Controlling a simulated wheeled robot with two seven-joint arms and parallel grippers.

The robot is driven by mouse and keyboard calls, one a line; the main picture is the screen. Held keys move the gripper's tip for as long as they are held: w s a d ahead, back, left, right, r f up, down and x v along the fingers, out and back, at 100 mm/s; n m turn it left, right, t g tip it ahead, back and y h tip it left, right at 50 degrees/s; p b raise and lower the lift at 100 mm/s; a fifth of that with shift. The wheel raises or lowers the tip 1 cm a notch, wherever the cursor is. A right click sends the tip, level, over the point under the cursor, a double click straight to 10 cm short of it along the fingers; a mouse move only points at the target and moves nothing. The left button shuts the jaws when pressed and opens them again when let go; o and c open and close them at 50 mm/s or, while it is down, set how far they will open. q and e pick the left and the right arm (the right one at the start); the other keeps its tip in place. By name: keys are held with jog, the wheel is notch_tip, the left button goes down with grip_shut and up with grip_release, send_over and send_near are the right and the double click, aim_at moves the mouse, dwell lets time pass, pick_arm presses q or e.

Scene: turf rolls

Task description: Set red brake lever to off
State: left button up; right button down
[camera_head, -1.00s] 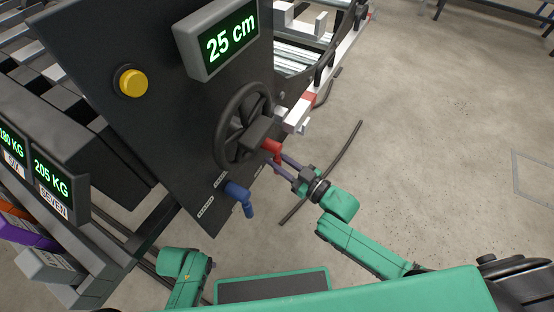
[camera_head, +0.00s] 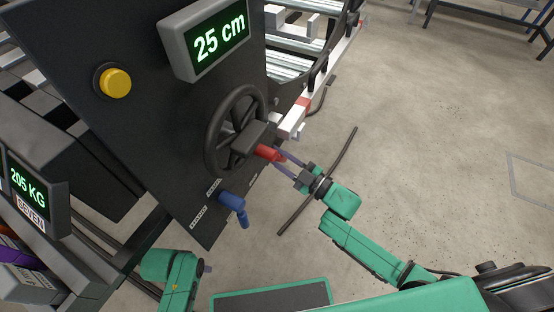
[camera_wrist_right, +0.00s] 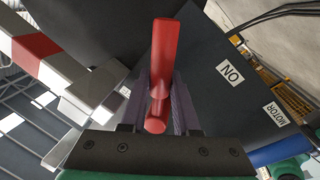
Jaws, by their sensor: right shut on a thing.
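The red brake lever (camera_head: 266,152) sticks out from the dark panel, just below the handwheel. My right gripper (camera_head: 280,165) is shut on the lever's red handle, its purple fingers on either side. In the right wrist view the red lever (camera_wrist_right: 164,60) runs between the two fingers (camera_wrist_right: 157,105) and points toward the top of the picture. An upside-down "ON" label (camera_wrist_right: 231,74) is on the panel beside it. My left arm is low at the left in the head view; only a small part of its gripper (camera_head: 206,268) shows, and its jaws cannot be made out.
A black handwheel (camera_head: 236,128), a blue lever (camera_head: 234,206), a yellow button (camera_head: 115,83) and a "25 cm" display (camera_head: 206,38) are on the panel (camera_head: 165,140). A red-and-white rail (camera_head: 300,108) lies behind the lever.

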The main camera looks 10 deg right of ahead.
dwell(0.4)
jog(key=c, duration=0.7)
grip_release()
jog(key=shift+w, duration=0.1)
jog(key=shift+o, duration=0.2)
